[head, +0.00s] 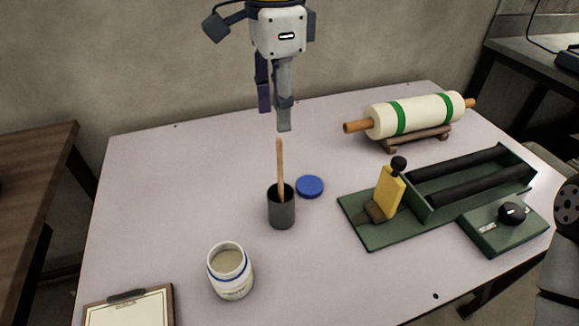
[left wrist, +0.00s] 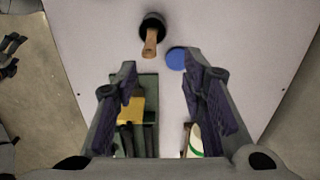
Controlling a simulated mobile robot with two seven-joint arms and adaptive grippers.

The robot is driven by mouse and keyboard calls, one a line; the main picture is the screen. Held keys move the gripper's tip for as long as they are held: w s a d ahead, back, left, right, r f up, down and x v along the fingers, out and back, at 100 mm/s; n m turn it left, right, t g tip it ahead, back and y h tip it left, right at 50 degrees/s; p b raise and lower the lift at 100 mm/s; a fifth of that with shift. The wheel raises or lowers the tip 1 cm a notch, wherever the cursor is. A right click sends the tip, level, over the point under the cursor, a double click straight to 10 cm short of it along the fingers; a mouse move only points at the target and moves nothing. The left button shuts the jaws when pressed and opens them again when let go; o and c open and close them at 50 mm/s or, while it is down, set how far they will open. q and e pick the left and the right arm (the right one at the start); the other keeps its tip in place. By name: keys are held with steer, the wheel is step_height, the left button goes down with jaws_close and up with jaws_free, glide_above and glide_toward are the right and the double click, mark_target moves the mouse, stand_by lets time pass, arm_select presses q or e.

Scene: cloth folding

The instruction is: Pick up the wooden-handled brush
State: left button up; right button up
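The brush (head: 280,165) has a wooden handle that stands up, tilted slightly, out of a dark grey cup (head: 282,212) near the table's middle. Its lower end is hidden in the cup. In the left wrist view the handle (left wrist: 150,44) shows end-on beyond the fingertips, with the dark cup (left wrist: 152,20) behind it. My left gripper (head: 281,112) points down above and slightly behind the handle, apart from it. The left wrist view shows its two fingers (left wrist: 159,76) spread with nothing held between them.
A blue lid (head: 310,187) lies right of the cup, and an open white jar (head: 230,273) stands in front. A green device with a yellow block (head: 388,190) and a cream roller (head: 415,115) are to the right. A clipboard (head: 128,308) lies front left. The table's left side is clear.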

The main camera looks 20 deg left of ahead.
mark_target(281, 179)
arm_select(q)
steer(key=f, duration=0.3)
steer(key=s+f, duration=0.1)
steer(key=f, duration=0.5)
steer(key=shift+s+d+f, duration=0.15)
steer(key=shift+d+f, duration=0.1)
steer(key=shift+f, duration=0.5)
jaws_close()
